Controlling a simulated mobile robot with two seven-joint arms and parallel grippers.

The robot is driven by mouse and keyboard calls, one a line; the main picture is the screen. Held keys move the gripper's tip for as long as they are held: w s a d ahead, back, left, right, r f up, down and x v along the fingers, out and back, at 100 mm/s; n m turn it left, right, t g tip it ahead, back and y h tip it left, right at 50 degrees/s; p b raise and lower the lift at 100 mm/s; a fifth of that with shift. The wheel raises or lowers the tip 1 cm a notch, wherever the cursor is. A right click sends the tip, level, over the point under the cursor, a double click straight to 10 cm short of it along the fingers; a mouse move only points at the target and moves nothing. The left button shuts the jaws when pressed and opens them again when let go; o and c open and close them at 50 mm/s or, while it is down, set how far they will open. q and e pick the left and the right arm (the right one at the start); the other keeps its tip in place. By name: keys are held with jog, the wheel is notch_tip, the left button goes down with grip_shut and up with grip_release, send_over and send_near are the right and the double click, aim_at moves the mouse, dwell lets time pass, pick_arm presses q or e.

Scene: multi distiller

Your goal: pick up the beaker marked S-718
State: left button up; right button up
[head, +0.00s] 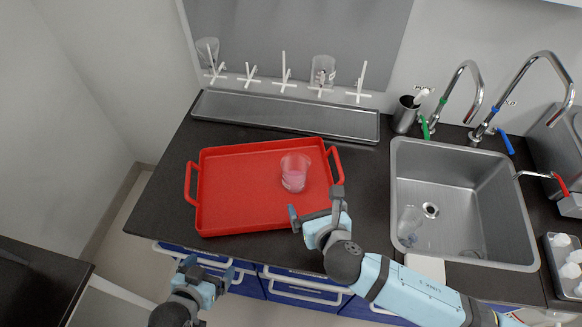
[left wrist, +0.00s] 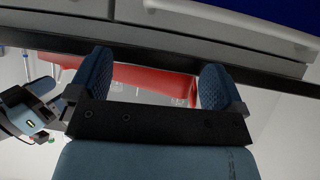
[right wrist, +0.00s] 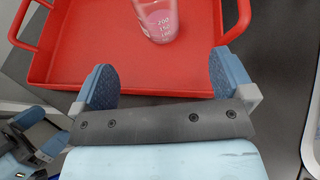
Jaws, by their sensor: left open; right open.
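A glass beaker (head: 294,172) with pink liquid stands upright in the red tray (head: 225,215), right of its middle. No S-718 mark is readable on it; in the right wrist view the beaker (right wrist: 157,17) shows printed volume numbers, with its top cut off. My right gripper (head: 315,204) is open and empty at the tray's front right edge, in front of the beaker and apart from it. My left gripper (head: 208,269) is open and empty, low in front of the counter by the drawers. The left wrist view shows the tray (left wrist: 150,78) beyond its fingers.
Other clear beakers hang on the wall pegs (head: 285,68), at left (head: 207,50) and right (head: 323,70). Another glass vessel (head: 409,222) lies in the sink (head: 460,185). A metal trough (head: 285,113) runs behind the tray. The sink and its taps bound the right side.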

aim_at(299, 183)
jog(key=x, duration=0.8)
jog(key=shift+w, duration=0.1)
jog(key=x, duration=0.5)
jog(key=shift+a+f, duration=0.15)
jog(key=shift+f, duration=0.05)
jog(key=shift+c, duration=0.2)
jog(key=c, duration=1)
